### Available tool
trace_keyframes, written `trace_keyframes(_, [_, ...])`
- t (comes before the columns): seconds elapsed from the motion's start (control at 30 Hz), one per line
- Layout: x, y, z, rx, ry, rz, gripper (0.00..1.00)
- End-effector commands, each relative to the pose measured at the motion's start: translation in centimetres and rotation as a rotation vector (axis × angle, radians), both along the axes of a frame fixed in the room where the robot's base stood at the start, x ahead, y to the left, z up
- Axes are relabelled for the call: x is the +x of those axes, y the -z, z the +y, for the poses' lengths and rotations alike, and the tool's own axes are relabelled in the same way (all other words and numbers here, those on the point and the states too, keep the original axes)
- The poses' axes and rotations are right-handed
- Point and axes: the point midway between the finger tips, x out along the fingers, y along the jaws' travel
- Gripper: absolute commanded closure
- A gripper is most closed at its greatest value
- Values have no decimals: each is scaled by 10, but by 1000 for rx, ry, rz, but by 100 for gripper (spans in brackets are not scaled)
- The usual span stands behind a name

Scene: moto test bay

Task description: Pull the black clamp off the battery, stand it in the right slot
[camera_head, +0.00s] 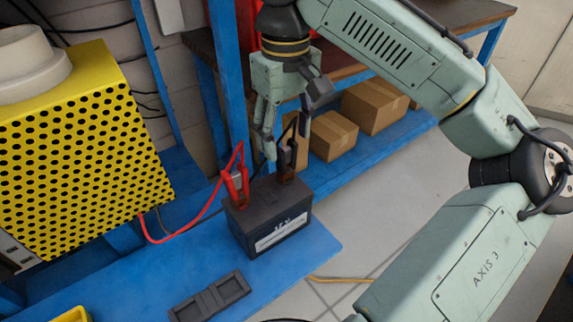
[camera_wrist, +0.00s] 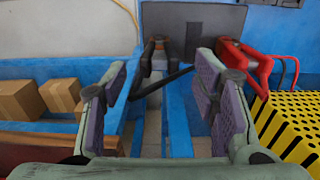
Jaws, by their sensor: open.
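The black clamp (camera_head: 287,157) stands upright on the right terminal of the dark battery (camera_head: 272,225). The red clamp (camera_head: 237,184) is on the left terminal. My gripper (camera_head: 284,128) is open, just above and around the top of the black clamp, pointing down. In the wrist view the black clamp (camera_wrist: 158,54) lies ahead, between the open fingers (camera_wrist: 160,85), with a gap on both sides. The battery (camera_wrist: 205,22) and red clamp (camera_wrist: 248,62) also show there. A black two-slot holder (camera_head: 210,298) lies in front of the battery; its right slot (camera_head: 229,287) looks empty.
A blue bench (camera_head: 310,255) carries the battery and holder. A yellow perforated box (camera_head: 80,160) stands at left. A blue post (camera_head: 228,75) rises behind the gripper. Cardboard boxes (camera_head: 375,105) sit on a shelf behind. A red cable loops left of the battery.

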Motion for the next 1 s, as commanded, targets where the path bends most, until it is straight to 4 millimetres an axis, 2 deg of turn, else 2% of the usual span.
trace_keyframes(0.03, [0,12,0,0,0,0,46])
trace_keyframes(0.1, [0,21,0,0,1,0,46])
trace_keyframes(0.5, [0,67,0,1,0,1,46])
trace_keyframes(0.67, [0,74,0,1,0,1,46])
trace_keyframes(1.0, [0,74,0,0,0,0,46])
